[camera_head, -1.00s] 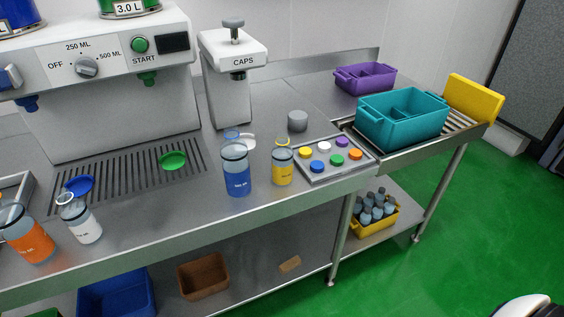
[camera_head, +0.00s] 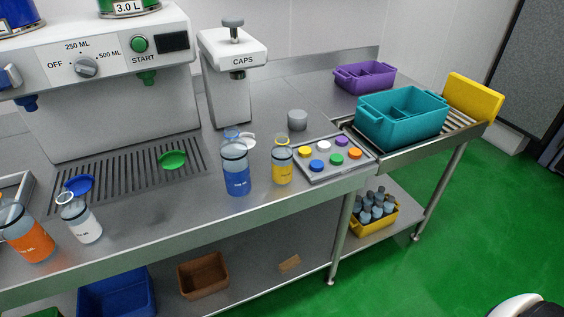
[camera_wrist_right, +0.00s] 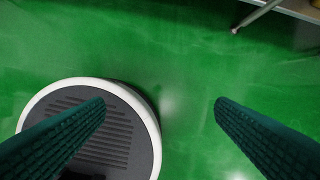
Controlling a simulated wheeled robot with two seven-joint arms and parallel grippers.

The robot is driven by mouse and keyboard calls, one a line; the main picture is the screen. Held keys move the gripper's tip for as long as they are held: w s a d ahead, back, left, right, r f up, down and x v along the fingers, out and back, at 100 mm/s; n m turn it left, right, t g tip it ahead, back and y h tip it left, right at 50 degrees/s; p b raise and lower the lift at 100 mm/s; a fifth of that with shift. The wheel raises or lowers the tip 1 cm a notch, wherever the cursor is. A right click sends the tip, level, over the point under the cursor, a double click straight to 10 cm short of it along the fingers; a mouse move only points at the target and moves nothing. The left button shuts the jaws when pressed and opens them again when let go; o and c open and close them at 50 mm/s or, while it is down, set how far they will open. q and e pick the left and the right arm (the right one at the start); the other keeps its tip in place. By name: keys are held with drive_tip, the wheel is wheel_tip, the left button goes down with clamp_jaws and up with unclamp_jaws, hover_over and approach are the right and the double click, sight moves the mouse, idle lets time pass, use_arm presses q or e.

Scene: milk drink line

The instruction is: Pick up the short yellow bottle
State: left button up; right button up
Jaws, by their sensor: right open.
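The short yellow bottle (camera_head: 282,166) stands upright on the steel counter in the head view, just left of the cap tray. It has a clear upper part and a yellow lower part. A taller blue bottle (camera_head: 236,170) stands close to its left. My right gripper (camera_wrist_right: 160,108) shows only in its wrist view, with its two dark ribbed fingers wide apart and nothing between them. It is over the green floor, away from the counter. My left gripper is in neither view.
The cap tray (camera_head: 334,171) with several coloured caps sits right of the yellow bottle. A grey cylinder (camera_head: 297,120) and the caps machine (camera_head: 232,75) stand behind. A white bottle (camera_head: 80,220) and an orange bottle (camera_head: 27,236) stand at left. The counter's front strip is clear.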

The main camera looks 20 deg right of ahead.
drive_tip(key=w+r+n+t, duration=0.1)
drive_tip(key=w+r, duration=0.1)
drive_tip(key=r, duration=0.6)
drive_tip(key=w+r, duration=0.3)
drive_tip(key=r, duration=0.5)
drive_tip(key=n+t+h, duration=0.4)
drive_tip(key=n+t, duration=1)
drive_tip(key=n, duration=1.7)
approach(281, 150)
wheel_tip(281, 150, down, 3)
drive_tip(key=w+d, duration=0.1)
drive_tip(key=w, duration=0.1)
drive_tip(key=x, duration=1.1)
drive_tip(key=shift+w+d+p, duration=0.1)
drive_tip(key=shift+w+p, duration=0.1)
drive_tip(key=shift+p, duration=0.1)
drive_tip(key=shift+r, duration=0.1)
drive_tip(key=shift+s, duration=0.1)
drive_tip(key=shift+c, duration=0.5)
drive_tip(key=c, duration=1)
drive_tip(key=shift+o, duration=0.2)
